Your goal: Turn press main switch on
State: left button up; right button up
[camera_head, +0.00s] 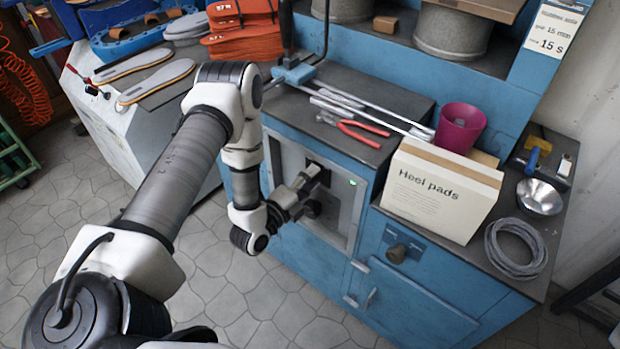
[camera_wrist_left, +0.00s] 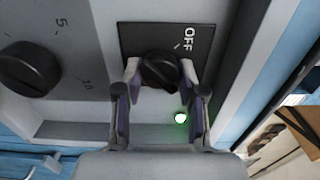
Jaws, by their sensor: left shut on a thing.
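The main switch is a black rotary knob (camera_wrist_left: 162,72) on a black plate (camera_wrist_left: 135,36) marked OFF, on the grey control panel. My left gripper (camera_wrist_left: 160,76) is shut on the knob, with one finger on each side of it. A short white tick shows between the knob and the OFF lettering. I cannot tell the knob's exact setting, and no ON lettering shows. A lit green lamp (camera_wrist_left: 180,118) sits close to the knob. In the head view, my left gripper (camera_head: 314,181) reaches the recessed panel, next to the green lamp (camera_head: 353,183), and hides most of the switch.
A second black dial (camera_wrist_left: 28,68) with numbers is beside the switch. Above the panel, the blue bench holds red-handled pliers (camera_head: 362,131) and metal rods. A Heel pads box (camera_head: 440,196), a magenta cup (camera_head: 460,127) and a wire coil (camera_head: 515,249) stand at right.

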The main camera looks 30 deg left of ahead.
pick_arm(q)
jog(key=o, duration=1.1)
